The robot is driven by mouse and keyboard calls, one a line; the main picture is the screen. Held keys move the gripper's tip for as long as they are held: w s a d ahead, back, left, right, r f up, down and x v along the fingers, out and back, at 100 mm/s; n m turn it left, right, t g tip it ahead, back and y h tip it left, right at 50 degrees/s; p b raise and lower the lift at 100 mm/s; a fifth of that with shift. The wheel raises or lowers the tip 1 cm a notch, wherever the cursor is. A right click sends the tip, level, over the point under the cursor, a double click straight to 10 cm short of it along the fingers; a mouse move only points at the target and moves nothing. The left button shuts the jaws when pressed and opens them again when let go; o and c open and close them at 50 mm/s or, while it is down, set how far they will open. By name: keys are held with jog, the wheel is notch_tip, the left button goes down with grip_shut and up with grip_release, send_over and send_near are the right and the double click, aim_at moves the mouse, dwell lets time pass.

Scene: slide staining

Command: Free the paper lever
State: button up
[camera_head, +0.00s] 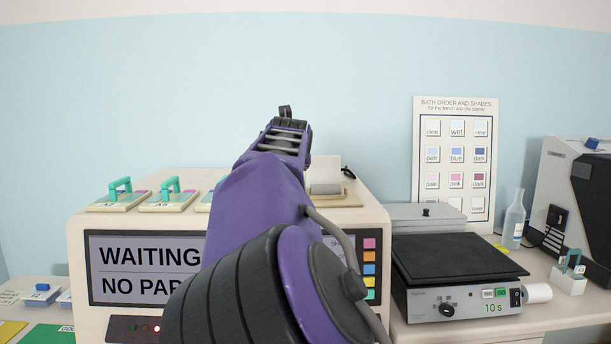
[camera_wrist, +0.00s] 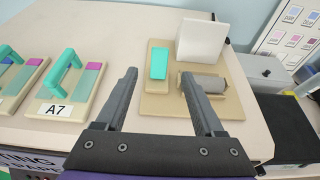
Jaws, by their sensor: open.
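A teal lever (camera_wrist: 159,63), which looks like the paper lever, lies on a beige plate (camera_wrist: 155,110) on top of the white machine (camera_wrist: 105,35). A grey roller (camera_wrist: 205,83) sits right of it, and a white block or sheet (camera_wrist: 203,40) stands upright behind the roller. My gripper (camera_wrist: 160,78) is open and empty, its fingers pointing toward the lever, one on each side in the picture; I cannot tell its height above it. In the head view my arm hides the lever, and my gripper (camera_head: 285,128) is above the machine; the roller (camera_head: 325,188) shows right of it.
Slide holders with teal handles stand left on the machine, one marked A7 (camera_wrist: 62,85). A black-topped device (camera_head: 455,257) is to the right, and a shade chart (camera_head: 455,150) stands behind.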

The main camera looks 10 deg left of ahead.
jog(key=p+x, duration=0.3)
jog(key=x, duration=0.9)
jog(key=shift+w, duration=0.25)
jog(key=shift+p+x, duration=0.35)
jog(key=shift+x, duration=0.4)
jog(key=shift+f, duration=0.15)
jog(key=shift+c, duration=0.3)
grip_shut()
